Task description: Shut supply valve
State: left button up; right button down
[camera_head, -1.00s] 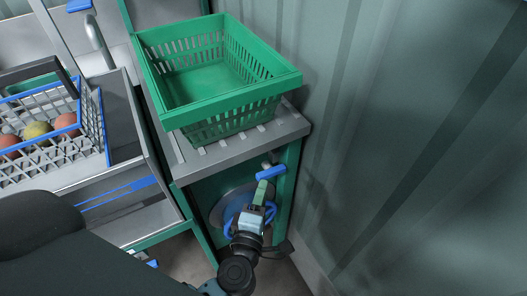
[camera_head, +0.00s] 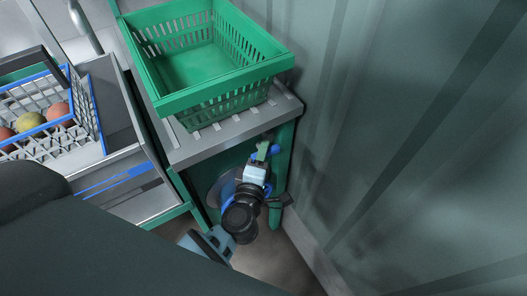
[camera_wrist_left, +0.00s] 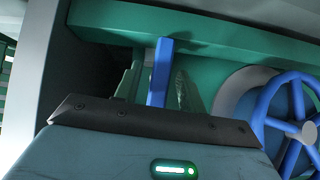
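A blue lever handle (camera_head: 277,150) sits just under the front edge of the grey stand, partly covered by my left gripper (camera_head: 263,151). The lever also shows in the left wrist view (camera_wrist_left: 160,75), standing upright in the picture beyond the gripper's dark edge. A blue handwheel (camera_head: 228,203) is below it in the head view, mostly hidden by my left wrist. The wheel shows clearly in the left wrist view (camera_wrist_left: 268,105), at the right. My left gripper's tip overlaps the lever. My right gripper is out of view.
A green basket (camera_head: 172,103), empty, stands on the grey slatted stand top (camera_head: 225,134) above the lever. A corrugated wall (camera_head: 400,130) closes the right side.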

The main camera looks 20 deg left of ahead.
pick_arm(q)
jog(key=shift+w, duration=0.6)
